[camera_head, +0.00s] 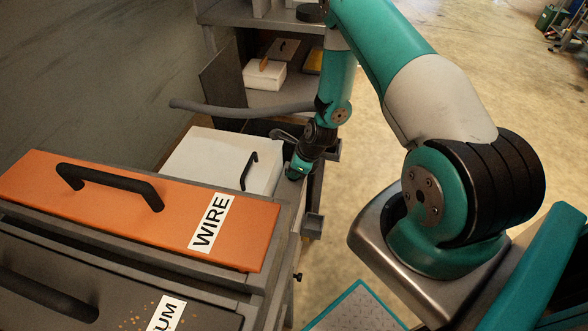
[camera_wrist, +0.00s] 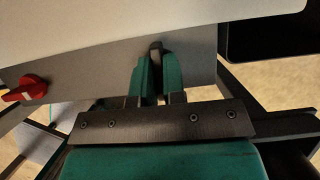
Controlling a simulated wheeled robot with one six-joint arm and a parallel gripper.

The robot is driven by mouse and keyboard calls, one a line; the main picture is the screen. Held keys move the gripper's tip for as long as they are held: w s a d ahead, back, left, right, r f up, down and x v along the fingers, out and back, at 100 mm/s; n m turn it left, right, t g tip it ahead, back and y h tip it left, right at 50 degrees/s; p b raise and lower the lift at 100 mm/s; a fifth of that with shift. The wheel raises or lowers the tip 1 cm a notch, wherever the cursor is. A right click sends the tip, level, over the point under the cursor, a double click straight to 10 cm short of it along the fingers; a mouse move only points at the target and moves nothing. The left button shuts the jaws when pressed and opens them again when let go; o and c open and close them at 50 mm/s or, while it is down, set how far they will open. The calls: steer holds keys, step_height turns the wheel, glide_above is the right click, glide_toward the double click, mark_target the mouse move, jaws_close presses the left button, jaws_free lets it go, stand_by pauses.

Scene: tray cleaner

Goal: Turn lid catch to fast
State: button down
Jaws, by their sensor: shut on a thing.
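A white lid (camera_head: 215,160) with a black handle lies on the box behind the orange lid. My gripper (camera_head: 297,170) is at the right side of this white lid. In the wrist view, the two green fingers of my gripper (camera_wrist: 156,78) are closed on a small dark upright piece, the lid catch (camera_wrist: 155,46), on the grey front face just under the white lid's edge. Most of the catch is hidden between the fingers, so I cannot tell which setting it points to. In the head view the catch is hidden by my gripper.
A red knob (camera_wrist: 26,89) is on the same grey face, left of my gripper. An orange lid (camera_head: 130,205) marked WIRE is nearer in the head view. A grey hose-like bar (camera_head: 240,108) runs behind the white lid. Open floor (camera_head: 430,60) lies to the right.

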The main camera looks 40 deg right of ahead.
stand_by(0.4)
steer(key=c, duration=1.2)
jaws_free()
steer(key=shift+r, duration=0.1)
steer(key=p+v, duration=0.1)
steer(key=v, duration=1.6)
steer(key=shift+r+p, duration=0.15)
steer(key=shift+p, duration=0.15)
